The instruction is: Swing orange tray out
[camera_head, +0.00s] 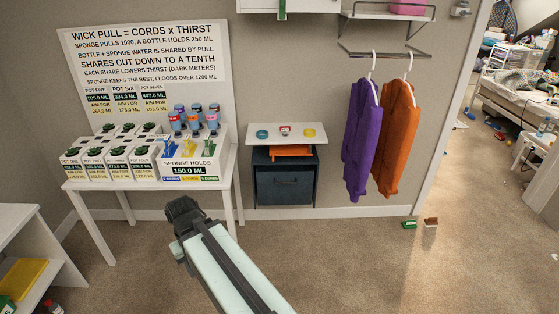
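The orange tray (291,151) shows as a flat orange piece just under a white top (303,132), above a dark blue fabric drawer (283,186). Only its front part shows; the rest is hidden under the white top. My gripper (182,208) is dark and sits at the end of my pale arm, left of and lower in the picture than the tray. It is clear of the tray. Its fingers point away from the camera, so I cannot see whether they are open or shut.
A white table (143,181) with potted plants and bottles stands left. Purple (362,140) and orange (397,140) garments hang right of the cabinet. A green block (409,225) and a brown block lie on the carpet. The carpet in front is mostly clear. A yellow tray (22,278) lies lower left.

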